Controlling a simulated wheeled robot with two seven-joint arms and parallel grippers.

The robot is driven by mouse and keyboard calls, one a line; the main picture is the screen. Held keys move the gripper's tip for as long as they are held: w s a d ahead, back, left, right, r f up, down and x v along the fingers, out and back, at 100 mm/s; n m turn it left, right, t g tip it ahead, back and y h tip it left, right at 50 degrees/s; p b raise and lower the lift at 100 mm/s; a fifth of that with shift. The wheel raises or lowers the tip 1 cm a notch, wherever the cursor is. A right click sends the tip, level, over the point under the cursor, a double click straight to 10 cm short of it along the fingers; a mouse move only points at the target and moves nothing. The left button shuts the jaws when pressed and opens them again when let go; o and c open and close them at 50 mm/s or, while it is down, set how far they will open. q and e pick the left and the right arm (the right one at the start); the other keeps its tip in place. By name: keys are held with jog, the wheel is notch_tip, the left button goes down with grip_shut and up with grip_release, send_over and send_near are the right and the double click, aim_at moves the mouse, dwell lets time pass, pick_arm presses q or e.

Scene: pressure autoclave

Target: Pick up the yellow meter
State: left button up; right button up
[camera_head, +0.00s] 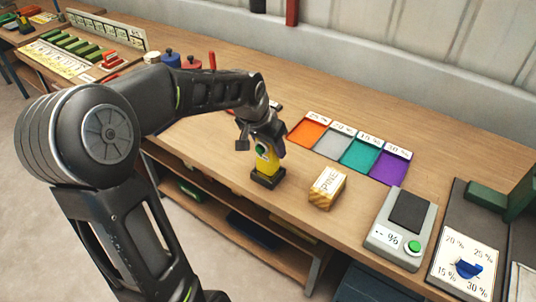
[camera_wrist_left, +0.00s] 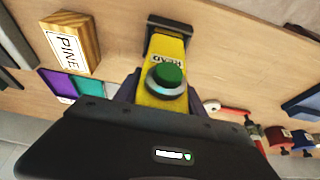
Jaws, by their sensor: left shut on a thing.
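The yellow meter (camera_head: 266,163) has a green button and a black end. It is upright at the front of the workbench, with its black end down; I cannot tell whether that end touches the wood. My left gripper (camera_head: 262,148) is shut on the meter's upper part from above. In the left wrist view the meter (camera_wrist_left: 172,52) sits between the fingers of the gripper (camera_wrist_left: 158,92), with the green button facing the camera. My right gripper is not in view.
A wooden block marked PINE (camera_head: 327,187) lies right of the meter. Behind are orange, grey, teal and purple pads (camera_head: 360,154). A grey device with a green button (camera_head: 401,230) stands at the right. Bare wood surrounds the meter, and the bench's front edge is close.

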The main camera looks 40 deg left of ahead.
pick_arm(q)
jog(key=shift+r, duration=0.1)
grip_shut()
notch_tip(320, 180, up, 10)
jog(key=shift+f+b, duration=0.1)
jog(key=shift+b, duration=0.25)
jog(key=shift+a, duration=0.1)
dwell(0.3)
